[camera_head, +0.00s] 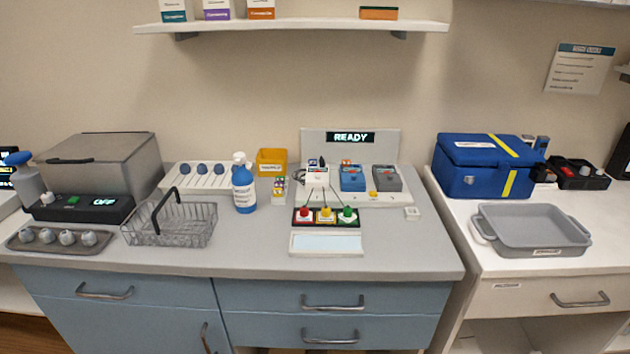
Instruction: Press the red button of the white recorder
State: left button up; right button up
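A small white box (315,179), which looks like the white recorder, stands on a white stand in the middle of the counter, under a READY display (350,137). Small dark and coloured parts show on top of it, too small to make out. A blue box (352,181) and a grey box (387,181) stand to its right. In front is a dark panel with a red button (304,214), a yellow button (326,213) and a green button (347,213). Thin dark lines run between the boxes and this panel. Neither of my grippers is in view.
A blue cooler (486,167) and grey tray (531,231) are on the right counter. The counter front right of the panel is clear.

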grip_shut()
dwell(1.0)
